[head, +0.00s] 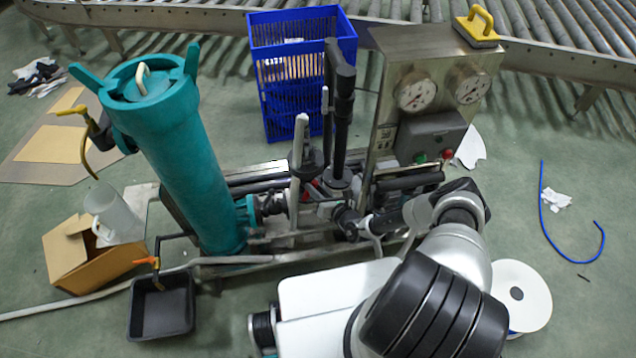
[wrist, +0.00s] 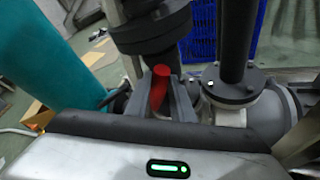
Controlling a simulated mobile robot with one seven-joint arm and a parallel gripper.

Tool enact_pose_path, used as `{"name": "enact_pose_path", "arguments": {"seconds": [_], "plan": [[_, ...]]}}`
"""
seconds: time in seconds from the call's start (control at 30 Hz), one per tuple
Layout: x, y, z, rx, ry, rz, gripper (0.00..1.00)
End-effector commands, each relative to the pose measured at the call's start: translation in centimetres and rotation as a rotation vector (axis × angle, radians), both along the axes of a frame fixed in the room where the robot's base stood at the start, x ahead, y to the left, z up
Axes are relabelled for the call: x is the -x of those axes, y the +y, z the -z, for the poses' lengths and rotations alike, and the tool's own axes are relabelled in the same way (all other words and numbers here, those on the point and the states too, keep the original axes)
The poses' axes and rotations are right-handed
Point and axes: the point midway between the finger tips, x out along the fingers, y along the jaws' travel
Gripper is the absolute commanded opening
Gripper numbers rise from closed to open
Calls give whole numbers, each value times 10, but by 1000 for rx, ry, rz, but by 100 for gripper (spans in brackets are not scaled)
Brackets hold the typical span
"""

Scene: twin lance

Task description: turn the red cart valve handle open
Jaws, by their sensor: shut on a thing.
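The red valve handle (wrist: 159,88) shows in the wrist view as a short red bar between my gripper's fingers. My gripper (wrist: 164,94) is shut on it, one grey finger on each side. Its red tip stands above the fingers, tilted slightly. In the head view my gripper (head: 348,218) is low among the cart's pipes, right of the teal filter vessel (head: 185,150). There my arm and the pipework hide most of the handle. How far the valve is turned cannot be told.
A grey flanged pipe (wrist: 232,85) stands close right of my fingers. A gauge panel (head: 400,75) rises behind my arm. A blue crate (head: 262,75) stands behind the cart. A black tray (head: 162,325) and a cardboard box (head: 75,262) lie at left. Floor at right is mostly clear.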

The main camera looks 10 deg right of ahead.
Motion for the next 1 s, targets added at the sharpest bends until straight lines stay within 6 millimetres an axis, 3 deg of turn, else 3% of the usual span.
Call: {"name": "enact_pose_path", "arguments": {"seconds": [0.03, 0.5, 1.0], "plan": [[0, 4, -8, 41, 0, -5, 0], [0, 15, -7, 367, -3, -3, 0], [-1, 16, -5, 453, -4, -1, 0]]}}
